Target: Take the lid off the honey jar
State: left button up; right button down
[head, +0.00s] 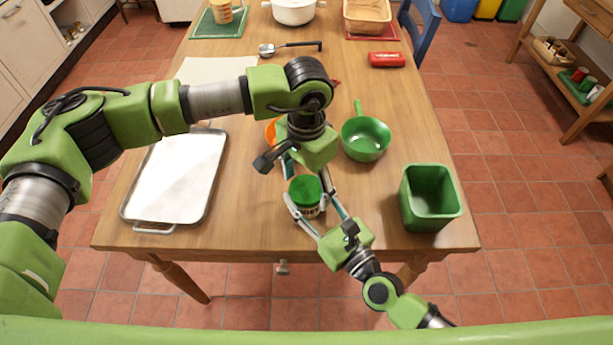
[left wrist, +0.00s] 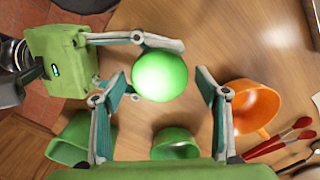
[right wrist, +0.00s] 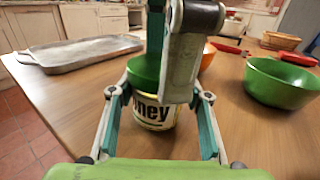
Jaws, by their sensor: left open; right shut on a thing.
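The honey jar (right wrist: 152,115) stands upright on the table with its green lid (head: 305,187) on top; the lid also shows in the left wrist view (left wrist: 160,77). My right gripper (head: 308,205) is shut on the jar's sides, one finger on each side. My left gripper (head: 305,172) is open above the lid, pointing down. In the left wrist view the lid lies between its spread fingers, toward the upper part. In the right wrist view a left finger hides part of the lid and label.
A green bowl (head: 366,139) and a green square bin (head: 430,197) stand to the right. A metal tray (head: 180,175) lies to the left. An orange bowl (left wrist: 256,107) is partly hidden behind my left gripper, near red-handled utensils (left wrist: 285,137). Table's front edge is close.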

pick_arm(q)
jog(key=c, duration=1.1)
jog(key=shift+c, duration=0.2)
